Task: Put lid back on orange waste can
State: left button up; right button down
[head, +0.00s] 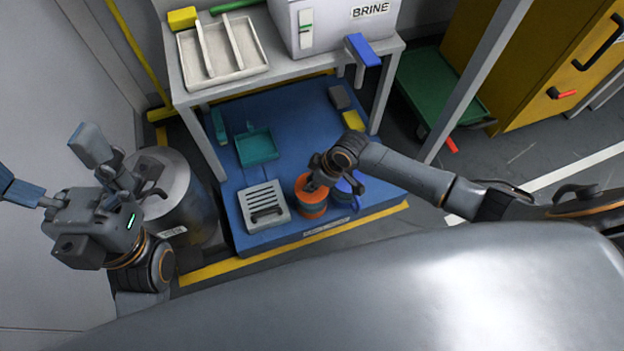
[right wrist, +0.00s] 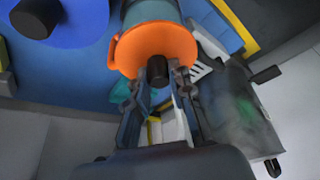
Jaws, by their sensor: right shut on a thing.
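The orange waste can (head: 313,208), with a teal band around it, stands on the blue platform under the bench. My right gripper (head: 318,180) is directly over its top and hides part of it. In the right wrist view, the gripper's fingers (right wrist: 156,80) are shut on the black knob of the round orange lid (right wrist: 150,45). The can's banded side (right wrist: 150,12) shows right behind the lid. I cannot tell whether the lid is fully seated or slightly above the rim. My left gripper (head: 58,166) is at the left, empty, its fingers spread wide.
A blue can (head: 345,193) stands close right of the orange can; a white slotted box (head: 264,206) is close left. A teal tray (head: 255,147) lies behind. A metal drum (head: 180,200) stands near my left gripper. The bench (head: 290,68) overhangs the platform (head: 300,115).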

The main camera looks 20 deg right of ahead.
jog(key=c, duration=1.1)
grip_release()
jog(key=o, duration=0.5)
